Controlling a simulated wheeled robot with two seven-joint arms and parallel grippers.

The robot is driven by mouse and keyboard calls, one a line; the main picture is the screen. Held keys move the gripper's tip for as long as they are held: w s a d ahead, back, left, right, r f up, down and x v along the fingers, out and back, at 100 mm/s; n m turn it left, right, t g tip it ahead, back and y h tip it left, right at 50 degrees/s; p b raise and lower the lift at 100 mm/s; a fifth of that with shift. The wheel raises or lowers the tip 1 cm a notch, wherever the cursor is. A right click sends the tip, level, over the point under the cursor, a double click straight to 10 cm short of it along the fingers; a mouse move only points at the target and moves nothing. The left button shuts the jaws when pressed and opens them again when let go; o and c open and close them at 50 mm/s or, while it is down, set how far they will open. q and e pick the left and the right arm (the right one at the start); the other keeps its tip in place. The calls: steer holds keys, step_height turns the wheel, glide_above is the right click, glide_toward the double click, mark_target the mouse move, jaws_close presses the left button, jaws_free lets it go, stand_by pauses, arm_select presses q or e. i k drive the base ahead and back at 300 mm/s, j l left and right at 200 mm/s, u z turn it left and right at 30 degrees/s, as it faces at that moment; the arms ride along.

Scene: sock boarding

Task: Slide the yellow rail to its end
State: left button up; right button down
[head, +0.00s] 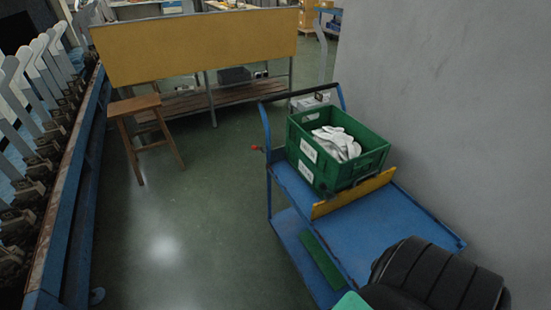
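The yellow rail (353,194) is a thin upright strip lying slantwise across the top of a blue cart (408,228). It stands just in front of a green crate (373,162), at the crate's near side. I cannot tell whether the rail touches the crate. The crate holds white socks or gloves (336,144). Neither of my grippers is in view.
A black ribbed object (437,277) covers the cart's near end; I cannot tell what it is. A grey wall (443,95) runs along the right. A machine line with metal boards (50,75) stands left, a wooden stool (134,108) behind. The floor between is clear.

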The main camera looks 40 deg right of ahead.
mark_target(329, 203)
steer(key=i+z, duration=0.4)
steer(key=i+j+z, duration=0.35)
steer(key=i, duration=0.25)
steer(key=i+j+z, duration=0.4)
steer(key=i+l, duration=0.1)
